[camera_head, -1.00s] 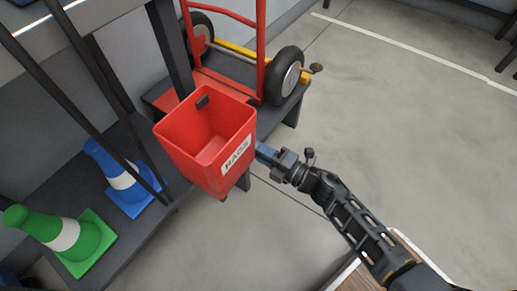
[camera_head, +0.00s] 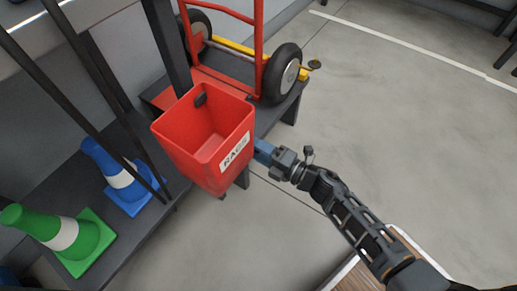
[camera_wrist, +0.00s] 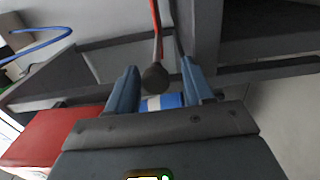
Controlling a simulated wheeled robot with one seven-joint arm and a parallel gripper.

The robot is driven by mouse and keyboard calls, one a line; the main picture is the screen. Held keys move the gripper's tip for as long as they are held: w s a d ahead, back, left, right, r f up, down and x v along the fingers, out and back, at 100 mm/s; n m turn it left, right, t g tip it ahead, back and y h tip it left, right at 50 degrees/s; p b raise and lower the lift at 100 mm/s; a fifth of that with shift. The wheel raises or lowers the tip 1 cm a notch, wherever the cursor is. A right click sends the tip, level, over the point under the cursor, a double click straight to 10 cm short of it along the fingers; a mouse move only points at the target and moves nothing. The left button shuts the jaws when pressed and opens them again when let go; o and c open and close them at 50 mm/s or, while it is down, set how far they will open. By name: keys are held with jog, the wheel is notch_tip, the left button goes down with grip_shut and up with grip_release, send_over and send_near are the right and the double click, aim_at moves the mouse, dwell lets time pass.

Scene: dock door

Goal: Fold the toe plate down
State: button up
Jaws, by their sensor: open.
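A red hand truck (camera_head: 260,45) with black wheels stands on a low dark platform. A flat red plate (camera_head: 225,85) at its foot is partly covered by the red rags bin; I cannot tell for sure whether it is the toe plate. My gripper (camera_head: 260,151) is close to the bin's right side, with its fingertips partly hidden by the bin. In the wrist view my gripper (camera_wrist: 158,68) has its two blue fingers apart. A dark rounded knob (camera_wrist: 155,77) on a red bar shows between them, beyond the fingertips as far as I can tell.
The red rags bin (camera_head: 185,150) hangs in front of the platform. A blue cone (camera_head: 115,175) and a green cone (camera_head: 50,232) stand on a dark lower shelf (camera_head: 125,255). Grey floor (camera_head: 400,130) is clear to the right.

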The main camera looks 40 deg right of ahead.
jog(key=p+v, duration=0.2)
jog(key=v, duration=0.6)
jog(key=shift+w, duration=0.1)
dwell(0.3)
jog(key=s+a+r+m+g+h, duration=0.1)
jog(key=s+a+r+m+h, duration=0.2)
jog(key=s+r+m, duration=0.9)
jog(key=s+a+r+m+g+h, duration=0.1)
jog(key=s+a+r+m+h, duration=0.25)
jog(key=s+r+m, duration=0.8)
notch_tip(320, 180, up, 34)
jog(key=s+n+p, duration=0.1)
jog(key=s+p, duration=0.1)
jog(key=p, duration=3.1)
jog(key=shift+a+r+n+y, duration=0.2)
jog(key=shift+n+y, duration=0.15)
jog(key=shift+y, duration=0.1)
